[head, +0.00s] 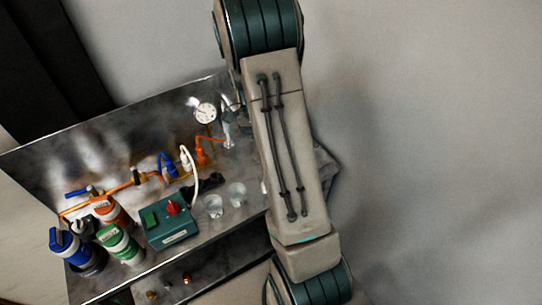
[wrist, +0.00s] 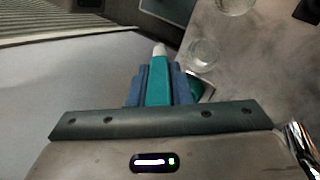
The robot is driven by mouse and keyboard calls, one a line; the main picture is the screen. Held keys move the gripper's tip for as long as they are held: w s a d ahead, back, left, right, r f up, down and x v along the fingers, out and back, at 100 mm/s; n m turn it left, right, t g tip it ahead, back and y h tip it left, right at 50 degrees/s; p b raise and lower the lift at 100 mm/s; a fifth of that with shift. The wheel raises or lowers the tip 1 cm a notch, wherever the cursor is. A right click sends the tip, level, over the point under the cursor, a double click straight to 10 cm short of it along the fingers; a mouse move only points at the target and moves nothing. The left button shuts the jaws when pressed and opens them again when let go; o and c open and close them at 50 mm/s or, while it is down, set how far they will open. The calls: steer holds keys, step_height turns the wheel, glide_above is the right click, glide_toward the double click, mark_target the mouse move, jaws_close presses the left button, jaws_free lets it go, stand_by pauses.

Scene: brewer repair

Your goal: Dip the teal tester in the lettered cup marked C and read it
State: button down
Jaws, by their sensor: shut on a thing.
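My gripper (wrist: 160,85) is shut on the teal tester (wrist: 158,88), between two blue fingers in the wrist view. The tester's pale tip points away from the palm, toward the top of the picture. A clear cup (wrist: 203,54) stands on the grey bench to the right of the tip, apart from it in the picture. Part of a second clear cup (wrist: 236,5) shows at the top edge. In the head view two clear cups (head: 214,206) (head: 238,194) stand side by side; no letters can be read. My arm hides the gripper and tester there.
On the bench (head: 240,222) are a green box (head: 172,226) with a red knob, several coloured bottles (head: 121,243), a round gauge (head: 205,112) and orange pipework (head: 203,152). A backboard (head: 130,135) rises behind. In the wrist view, a pale surface fills the left.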

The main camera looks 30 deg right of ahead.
steer(key=shift+f+t+b, duration=0.2)
steer(key=shift+t+b, duration=0.4)
steer(key=shift+b, duration=0.3)
steer(key=t+b, duration=0.3)
steer(key=b, duration=0.2)
steer(key=shift+f+t, duration=0.1)
steer(key=shift+t, duration=0.2)
steer(key=shift+t+b, duration=0.6)
steer(key=shift+b, duration=0.35)
steer(key=shift+r, duration=0.3)
